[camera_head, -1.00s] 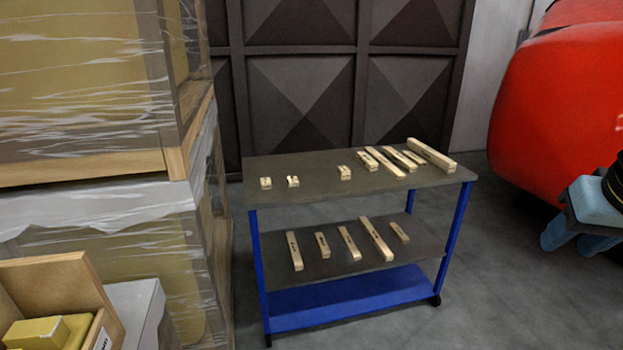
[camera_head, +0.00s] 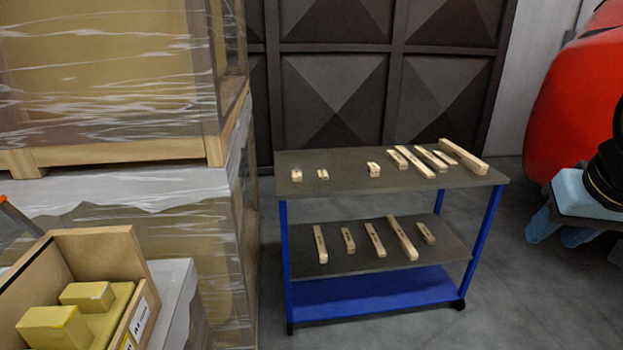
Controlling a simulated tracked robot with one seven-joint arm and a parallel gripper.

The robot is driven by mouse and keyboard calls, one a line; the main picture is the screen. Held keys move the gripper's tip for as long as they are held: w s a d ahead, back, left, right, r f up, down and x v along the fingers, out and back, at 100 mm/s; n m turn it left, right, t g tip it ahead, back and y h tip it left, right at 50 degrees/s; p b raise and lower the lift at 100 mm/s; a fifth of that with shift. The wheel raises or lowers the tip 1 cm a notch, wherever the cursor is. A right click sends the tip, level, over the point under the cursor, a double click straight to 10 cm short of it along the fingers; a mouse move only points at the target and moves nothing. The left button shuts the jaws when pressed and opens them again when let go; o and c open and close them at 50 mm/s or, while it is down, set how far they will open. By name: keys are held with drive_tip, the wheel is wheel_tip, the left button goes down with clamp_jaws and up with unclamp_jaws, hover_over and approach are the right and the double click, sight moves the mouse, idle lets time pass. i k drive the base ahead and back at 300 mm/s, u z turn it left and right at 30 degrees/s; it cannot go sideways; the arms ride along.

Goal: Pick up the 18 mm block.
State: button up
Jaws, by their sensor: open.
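Several pale wooden blocks lie on the trolley, and I cannot read their size marks, so I cannot tell which is the 18 mm block. On the top shelf (camera_head: 330,190), two small blocks, one left (camera_head: 296,175) and one slimmer (camera_head: 323,174), lie apart at the left. Another small block (camera_head: 374,170) lies mid-shelf, and longer ones, such as the long block (camera_head: 463,156), lie at the right. Several more, such as a short block (camera_head: 348,240), lie on the middle shelf. My gripper (camera_head: 560,232), light blue, is open and empty at the right edge, clear of the trolley.
The blue-framed trolley (camera_head: 490,235) stands before a dark panelled wall (camera_head: 335,90). Wrapped crates (camera_head: 110,90) stand left, with a wooden box (camera_head: 105,250) holding yellow blocks in front. A red nosecone (camera_head: 570,100) is at the right.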

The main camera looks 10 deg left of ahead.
sight(322, 175)
drive_tip(key=u, duration=0.05)
drive_tip(key=k, duration=1.15)
drive_tip(key=u, duration=0.6)
drive_tip(key=i, duration=1.5)
drive_tip(key=z, duration=0.45)
drive_tip(key=i, duration=0.6)
drive_tip(key=z, duration=0.5)
